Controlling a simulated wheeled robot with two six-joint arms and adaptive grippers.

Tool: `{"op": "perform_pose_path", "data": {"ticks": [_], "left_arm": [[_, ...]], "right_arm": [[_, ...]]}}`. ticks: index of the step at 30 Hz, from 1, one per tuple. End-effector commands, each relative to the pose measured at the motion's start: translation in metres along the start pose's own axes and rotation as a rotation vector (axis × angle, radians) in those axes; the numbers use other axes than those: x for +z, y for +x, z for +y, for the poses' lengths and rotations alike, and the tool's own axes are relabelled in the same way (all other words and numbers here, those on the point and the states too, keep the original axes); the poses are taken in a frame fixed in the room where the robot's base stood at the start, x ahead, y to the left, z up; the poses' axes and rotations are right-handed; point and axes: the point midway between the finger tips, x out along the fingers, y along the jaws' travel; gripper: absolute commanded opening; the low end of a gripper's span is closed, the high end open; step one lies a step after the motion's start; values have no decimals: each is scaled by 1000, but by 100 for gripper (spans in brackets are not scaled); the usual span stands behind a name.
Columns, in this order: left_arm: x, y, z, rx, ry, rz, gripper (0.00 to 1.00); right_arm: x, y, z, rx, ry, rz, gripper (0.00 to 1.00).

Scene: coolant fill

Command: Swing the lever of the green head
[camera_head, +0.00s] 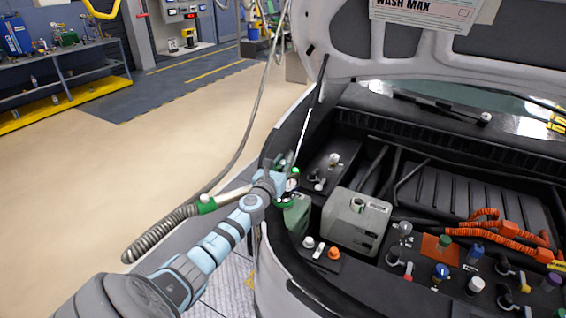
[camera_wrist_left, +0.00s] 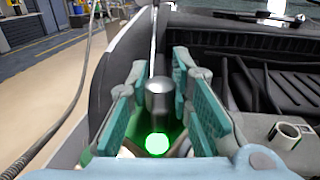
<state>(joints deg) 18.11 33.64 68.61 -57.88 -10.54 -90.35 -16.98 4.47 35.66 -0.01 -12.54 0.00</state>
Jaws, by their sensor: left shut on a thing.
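The green head (camera_head: 289,200), with a small round gauge on it, sits at the left side of the engine bay on a green reservoir (camera_head: 298,218). My left gripper (camera_head: 287,162) is over the head and partly hides it. In the left wrist view its teal finger pads (camera_wrist_left: 158,108) stand either side of a silver cylinder, which looks like the lever (camera_wrist_left: 158,93). The gripper is shut on it. A bright green lit disc (camera_wrist_left: 157,143) shows just below the lever. My right gripper is not in view.
A ribbed grey hose (camera_head: 160,233) with a green collar (camera_head: 206,204) and a pale pipe leads toward the head. A grey tank (camera_head: 357,222) stands close on the right. The raised hood (camera_head: 345,60) and its prop rod are behind. Open floor lies left.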

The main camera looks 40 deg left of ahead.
Motion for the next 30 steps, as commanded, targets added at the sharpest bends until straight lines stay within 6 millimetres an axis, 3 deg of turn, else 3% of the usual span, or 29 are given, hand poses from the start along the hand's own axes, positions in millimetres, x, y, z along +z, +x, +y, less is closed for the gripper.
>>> {"op": "perform_pose_path", "data": {"ticks": [13,30], "left_arm": [[-5,0,1,-258,2,-1,0],[-2,-1,2,-303,1,2,0]], "right_arm": [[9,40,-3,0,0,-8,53],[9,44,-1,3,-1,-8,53]]}}
